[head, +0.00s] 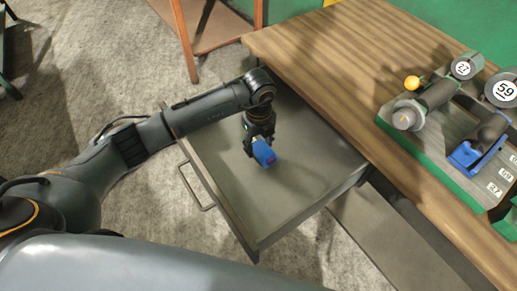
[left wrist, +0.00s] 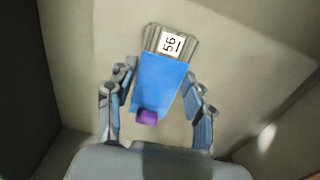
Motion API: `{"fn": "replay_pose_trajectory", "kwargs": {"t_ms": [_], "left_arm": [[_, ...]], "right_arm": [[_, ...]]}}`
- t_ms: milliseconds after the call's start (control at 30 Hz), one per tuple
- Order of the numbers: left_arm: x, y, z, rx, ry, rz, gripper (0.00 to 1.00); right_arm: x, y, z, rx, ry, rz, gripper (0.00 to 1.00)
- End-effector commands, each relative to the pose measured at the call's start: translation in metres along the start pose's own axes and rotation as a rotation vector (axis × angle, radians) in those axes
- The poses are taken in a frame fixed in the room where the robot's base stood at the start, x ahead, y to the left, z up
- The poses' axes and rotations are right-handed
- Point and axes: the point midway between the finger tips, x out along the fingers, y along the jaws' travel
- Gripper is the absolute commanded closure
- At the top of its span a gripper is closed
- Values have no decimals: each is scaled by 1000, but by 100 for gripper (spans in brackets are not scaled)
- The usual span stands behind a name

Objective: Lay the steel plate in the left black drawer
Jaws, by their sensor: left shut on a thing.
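My left gripper (head: 256,146) is shut on a blue block (head: 264,153) above the floor of an open drawer (head: 310,192). In the left wrist view, the gripper (left wrist: 160,112) has a finger on each side of the blue block (left wrist: 160,82). The block has a ribbed grey end with a white label reading 56, and a purple piece near its other end. I see no separate steel plate, and cannot tell whether this block is it. The drawer looks dark grey-green and otherwise empty. I cannot tell whether the block touches its floor. My right gripper is not in view.
The drawer is pulled out from under a wooden table (head: 340,60) and has a wire handle (head: 198,190) on its front. A green-edged tray (head: 420,148) on the table holds tools with numbered discs. A brown wooden stand (head: 222,28) is behind.

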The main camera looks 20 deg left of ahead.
Motion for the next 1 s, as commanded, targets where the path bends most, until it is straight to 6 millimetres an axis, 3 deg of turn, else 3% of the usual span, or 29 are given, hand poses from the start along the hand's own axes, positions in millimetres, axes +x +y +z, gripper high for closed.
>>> {"fn": "replay_pose_trajectory", "kwargs": {"t_ms": [267, 667, 700, 800, 1000], "left_arm": [[31, -1, 3, -1, 0, 0, 100], [37, -1, 3, 0, -1, -1, 100], [37, 0, 3, 0, 0, 1, 42], [37, 0, 3, 0, 0, 2, 25], [37, 0, 3, 0, 0, 2, 25]], "right_arm": [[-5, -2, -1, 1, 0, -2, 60], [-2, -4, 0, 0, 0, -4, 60], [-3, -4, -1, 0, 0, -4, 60], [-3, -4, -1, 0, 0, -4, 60], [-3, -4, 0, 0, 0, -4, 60]]}}
